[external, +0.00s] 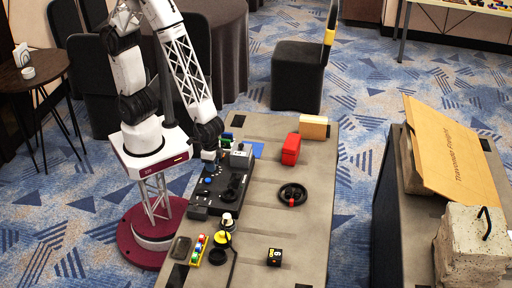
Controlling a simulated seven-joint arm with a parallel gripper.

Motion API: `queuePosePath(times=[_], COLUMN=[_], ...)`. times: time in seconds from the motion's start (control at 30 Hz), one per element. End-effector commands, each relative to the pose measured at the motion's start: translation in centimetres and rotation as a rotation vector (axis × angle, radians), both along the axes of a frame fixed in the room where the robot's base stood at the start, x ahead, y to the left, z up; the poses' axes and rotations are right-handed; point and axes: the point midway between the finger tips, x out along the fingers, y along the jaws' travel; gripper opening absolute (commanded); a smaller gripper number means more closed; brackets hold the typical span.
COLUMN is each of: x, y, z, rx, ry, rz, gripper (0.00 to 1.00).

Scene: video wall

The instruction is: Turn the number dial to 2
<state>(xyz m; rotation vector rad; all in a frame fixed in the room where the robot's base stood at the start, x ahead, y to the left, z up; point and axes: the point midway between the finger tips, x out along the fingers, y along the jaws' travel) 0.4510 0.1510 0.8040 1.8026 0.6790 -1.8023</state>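A black control box (222,188) with knobs and buttons lies on the left side of the grey-brown table (255,212). A round black knob (236,184) sits on its right part. A small black block (274,257) with a yellow number-like mark stands near the table's front. I cannot tell which of these is the number dial, and no dial setting is readable. My gripper (209,156) points down at the far end of the control box, beside a grey box (241,155). Its fingers are too small and dark to tell open from shut, or whether it touches anything.
A red box (291,149), an orange-brown box (313,127) and a black ring with a red mark (292,194) are on the table. A strip of coloured buttons (198,250) and a yellow-and-black item (222,240) are at front left.

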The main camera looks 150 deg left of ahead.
Motion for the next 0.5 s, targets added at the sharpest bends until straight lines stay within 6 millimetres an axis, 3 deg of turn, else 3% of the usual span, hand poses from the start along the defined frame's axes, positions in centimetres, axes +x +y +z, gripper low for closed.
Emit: queuePosePath(times=[0.03, 0.17, 0.5], x=[0.0, 0.0, 0.0], y=[0.0, 0.0, 0.0], z=[0.0, 0.01, 0.02], rx=[0.0, 0.0, 0.0], ry=[0.0, 0.0, 0.0], rz=[0.0, 0.0, -0.048], gripper=[0.27, 0.1, 0.1])
